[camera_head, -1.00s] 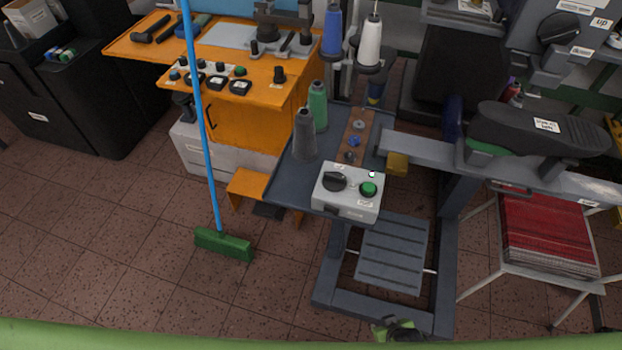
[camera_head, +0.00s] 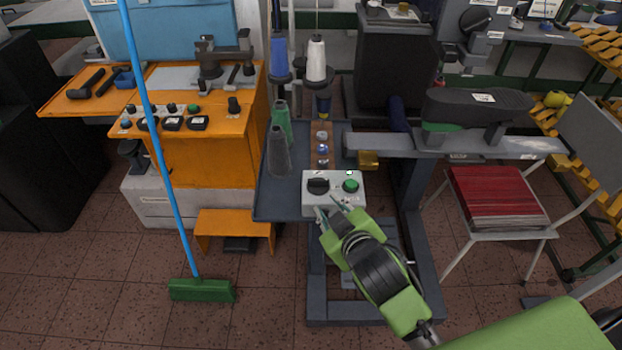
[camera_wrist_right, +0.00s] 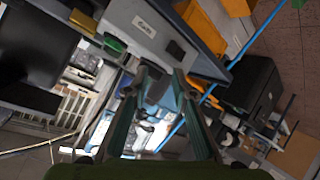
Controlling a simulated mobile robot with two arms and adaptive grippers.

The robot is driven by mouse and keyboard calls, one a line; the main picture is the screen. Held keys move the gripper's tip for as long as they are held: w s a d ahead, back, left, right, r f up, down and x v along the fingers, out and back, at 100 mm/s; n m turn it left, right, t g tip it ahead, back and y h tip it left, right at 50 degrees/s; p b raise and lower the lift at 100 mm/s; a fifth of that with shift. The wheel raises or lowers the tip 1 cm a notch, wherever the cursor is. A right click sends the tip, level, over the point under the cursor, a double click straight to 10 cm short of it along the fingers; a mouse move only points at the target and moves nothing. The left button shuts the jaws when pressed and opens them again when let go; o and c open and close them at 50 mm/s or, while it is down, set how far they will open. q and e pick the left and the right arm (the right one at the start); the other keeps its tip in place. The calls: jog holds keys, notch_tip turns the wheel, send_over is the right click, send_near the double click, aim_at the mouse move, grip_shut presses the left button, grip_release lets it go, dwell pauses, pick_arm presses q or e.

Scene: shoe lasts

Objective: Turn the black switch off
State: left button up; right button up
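The black switch (camera_head: 318,186) is a round knob on the left of a light grey control box (camera_head: 333,206). A green button (camera_head: 351,186) sits to its right. My right gripper (camera_head: 328,206) is at the front of the box, just below the switch in the head view. In the right wrist view its two fingers (camera_wrist_right: 160,75) are apart, close to the box (camera_wrist_right: 125,15). A dark grey shape shows between the fingertips, perhaps the switch. I cannot tell whether they touch it. My left gripper is not in view.
Thread spools (camera_head: 279,152) stand left of the box on the machine's dark table (camera_head: 270,205). An orange workbench (camera_head: 210,160) and a blue-handled broom (camera_head: 160,150) are further left. A grey machine arm (camera_head: 390,144) extends on the right, near a chair with red material (camera_head: 497,197).

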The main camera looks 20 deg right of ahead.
jog(key=w+a+r+n+t+y, duration=0.2)
jog(key=w+a+r+n+y, duration=0.15)
jog(key=r, duration=0.35)
jog(key=w+a+r+n+t+y, duration=0.25)
jog(key=a+r+n, duration=0.2)
jog(key=r, duration=0.25)
jog(key=w+a+r+n+t+y, duration=0.25)
jog(key=w+a+r, duration=0.2)
jog(key=r, duration=0.35)
jog(key=s+a+r+n+g+y, duration=0.3)
jog(key=a+n+g+y, duration=0.3)
jog(key=n, duration=0.4)
jog(key=s+a+r+n+g+y, duration=0.35)
jog(key=a+n+y, duration=0.25)
jog(key=a+n, duration=0.3)
jog(key=n+g+h, duration=1)
jog(key=n+h, duration=0.6)
jog(key=h, duration=0.5)
send_over(319, 179)
notch_tip(319, 179, down, 14)
jog(key=shift+m+y, duration=0.25)
notch_tip(319, 179, down, 14)
jog(key=p, duration=0.4)
jog(key=shift+r, duration=0.2)
grip_shut()
